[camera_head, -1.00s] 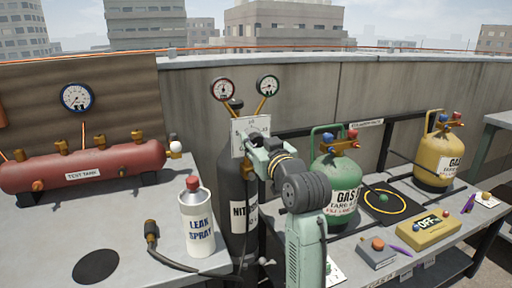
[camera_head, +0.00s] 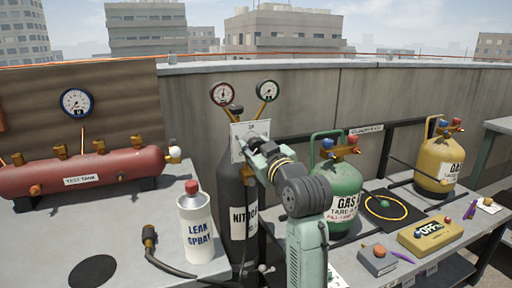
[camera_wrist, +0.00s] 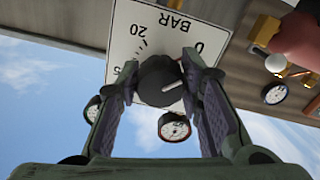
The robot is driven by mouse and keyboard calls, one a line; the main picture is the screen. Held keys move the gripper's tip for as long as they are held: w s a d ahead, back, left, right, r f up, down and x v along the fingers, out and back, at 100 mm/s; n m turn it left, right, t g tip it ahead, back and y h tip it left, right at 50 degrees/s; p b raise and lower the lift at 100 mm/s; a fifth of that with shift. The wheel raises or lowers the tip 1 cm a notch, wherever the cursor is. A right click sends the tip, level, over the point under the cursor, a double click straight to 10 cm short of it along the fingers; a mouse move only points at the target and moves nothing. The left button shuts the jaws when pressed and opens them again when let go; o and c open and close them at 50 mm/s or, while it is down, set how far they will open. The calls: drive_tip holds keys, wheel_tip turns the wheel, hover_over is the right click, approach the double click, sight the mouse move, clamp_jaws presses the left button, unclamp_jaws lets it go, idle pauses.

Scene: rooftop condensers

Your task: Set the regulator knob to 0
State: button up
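The regulator knob (camera_wrist: 158,78) is round and black with a white pointer line. It sits on a white scale plate (camera_wrist: 135,35), marked BAR and seen upside down in the wrist view. The pointer points right and slightly up, roughly toward the 0 side. My gripper (camera_wrist: 162,72) has one finger on each side of the knob, very close to it; whether they press on it is unclear. In the head view my gripper (camera_head: 262,148) is at the plate (camera_head: 240,152) and hides the knob.
The nitrogen cylinder (camera_head: 236,205) stands below the plate, with two gauges (camera_head: 222,94) (camera_head: 267,91) above. A leak spray can (camera_head: 196,228) is left of it. A green gas cylinder (camera_head: 345,190) stands close right of my arm. A hose (camera_head: 160,262) lies in front.

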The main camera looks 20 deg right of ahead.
drive_tip(key=o, duration=0.4)
drive_tip(key=shift+c, duration=0.2)
drive_tip(key=s, duration=1.2)
drive_tip(key=shift+d, duration=0.2)
